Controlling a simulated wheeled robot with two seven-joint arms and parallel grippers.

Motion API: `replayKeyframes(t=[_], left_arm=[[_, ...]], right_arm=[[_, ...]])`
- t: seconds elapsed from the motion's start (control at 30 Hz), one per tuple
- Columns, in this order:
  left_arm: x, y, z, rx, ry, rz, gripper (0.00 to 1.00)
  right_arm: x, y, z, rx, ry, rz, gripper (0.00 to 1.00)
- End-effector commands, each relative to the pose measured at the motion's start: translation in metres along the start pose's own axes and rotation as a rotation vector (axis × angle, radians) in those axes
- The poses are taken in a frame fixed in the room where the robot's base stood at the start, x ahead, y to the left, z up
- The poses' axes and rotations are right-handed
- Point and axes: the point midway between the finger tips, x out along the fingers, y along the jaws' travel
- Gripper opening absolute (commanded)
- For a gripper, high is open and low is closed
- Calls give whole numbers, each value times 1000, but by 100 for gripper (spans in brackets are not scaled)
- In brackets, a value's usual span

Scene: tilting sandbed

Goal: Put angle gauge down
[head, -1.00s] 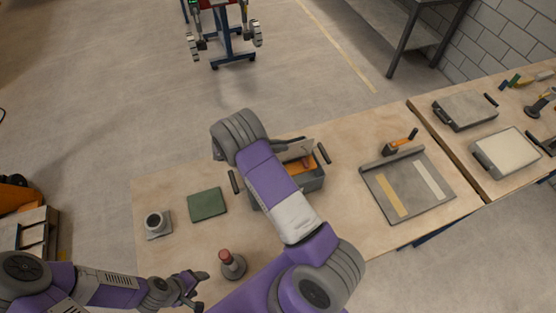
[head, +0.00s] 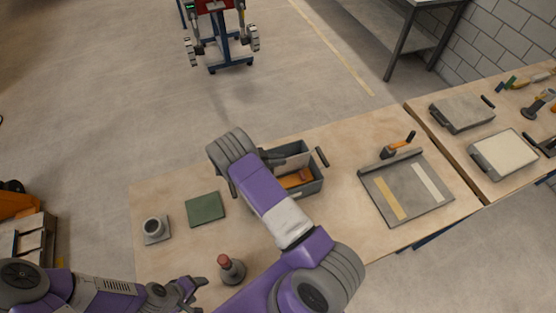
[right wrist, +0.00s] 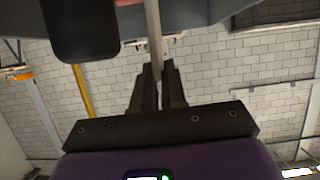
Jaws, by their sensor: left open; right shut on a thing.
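My right gripper shows in the right wrist view (right wrist: 158,85), its dark fingers shut on a thin grey bar (right wrist: 153,30). I cannot tell from its shape whether this bar is the angle gauge. In the head view my right arm hides this gripper and what it holds. The arm reaches over the left part of a grey box (head: 310,187) with orange-brown contents and side handles. My left gripper (head: 192,289) is open and empty at the table's near left, left of a grey stand with a red top (head: 231,270).
A green mat (head: 205,208) and a grey cup on a small plate (head: 154,229) lie on the left of the wooden table. A grey tray with two strips (head: 408,210) and an orange-handled tool (head: 397,147) lie right. The table between box and tray is clear.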

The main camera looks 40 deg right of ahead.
Motion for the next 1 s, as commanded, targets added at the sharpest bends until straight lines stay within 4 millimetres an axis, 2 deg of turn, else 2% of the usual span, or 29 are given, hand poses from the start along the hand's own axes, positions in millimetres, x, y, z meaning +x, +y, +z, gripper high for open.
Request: replayKeyframes(t=[0.3, 0.33, 0.5, 0.8, 1.0], left_arm=[[7, -3, 0, 0, 0, 0, 61], [7, -2, 0, 0, 0, 0, 61], [7, -2, 0, 0, 0, 0, 61], [5, -2, 0, 0, 0, 0, 61], [-10, 4, 0, 0, 0, 0, 61]], right_arm=[[2, 0, 6, 1, 1, 0, 0], [2, 0, 6, 0, -1, 0, 13], [2, 0, 6, 0, -1, 0, 37], [2, 0, 5, 0, 0, 0, 37], [-4, 0, -9, 0, 1, -1, 37]])
